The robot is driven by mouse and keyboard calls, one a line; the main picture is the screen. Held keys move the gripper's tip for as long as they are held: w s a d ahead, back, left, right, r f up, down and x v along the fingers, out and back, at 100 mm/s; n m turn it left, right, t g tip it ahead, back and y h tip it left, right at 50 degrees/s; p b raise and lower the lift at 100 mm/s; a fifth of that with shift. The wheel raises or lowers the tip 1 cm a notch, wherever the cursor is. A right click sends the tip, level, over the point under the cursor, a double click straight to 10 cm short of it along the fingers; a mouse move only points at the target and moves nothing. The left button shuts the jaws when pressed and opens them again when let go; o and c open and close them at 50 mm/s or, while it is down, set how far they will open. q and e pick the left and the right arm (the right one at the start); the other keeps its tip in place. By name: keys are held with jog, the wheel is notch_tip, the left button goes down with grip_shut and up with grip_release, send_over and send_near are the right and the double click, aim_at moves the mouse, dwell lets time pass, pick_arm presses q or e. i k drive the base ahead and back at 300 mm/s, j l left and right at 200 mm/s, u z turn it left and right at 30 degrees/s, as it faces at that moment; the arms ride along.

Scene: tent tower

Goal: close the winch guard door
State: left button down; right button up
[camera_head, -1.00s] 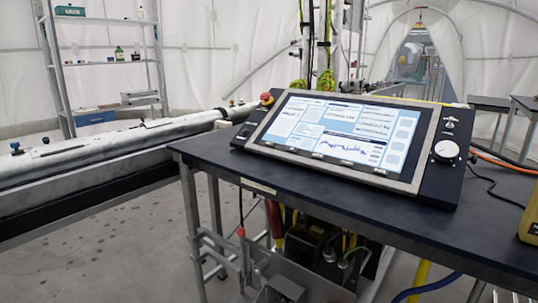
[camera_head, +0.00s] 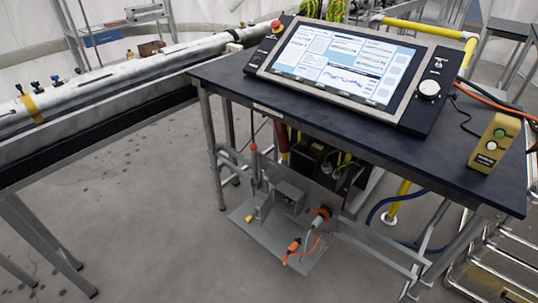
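No winch guard door can be picked out with certainty in the head view. Under the dark table (camera_head: 225,82), a grey metal plate (camera_head: 262,238) sits low with a small grey box (camera_head: 289,198) and orange-and-grey connectors (camera_head: 318,220) on it. A dark unit with cables (camera_head: 325,160) stands behind it, partly hidden under the tabletop. I cannot tell whether any of these belongs to the winch or its guard. Neither of my grippers is in view.
A control console with a lit screen (camera_head: 340,62) stands on the table. A yellow box with buttons (camera_head: 495,143) is at the right edge. A long pale tube (camera_head: 90,82) runs along the left. Yellow piping (camera_head: 425,28) is behind. The floor (camera_head: 140,215) at front left is clear.

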aim_at(266, 207)
jog(key=j+z, duration=0.15)
jog(key=z, duration=0.2)
jog(key=j+z, duration=0.15)
jog(key=z, duration=0.2)
jog(key=j+z, duration=0.4)
jog(key=j, duration=1.1)
jog(key=k+j+z, duration=0.1)
jog(key=j, duration=1.05)
jog(key=l, duration=0.4)
jog(key=i+l, duration=0.1)
jog(key=l, duration=0.35)
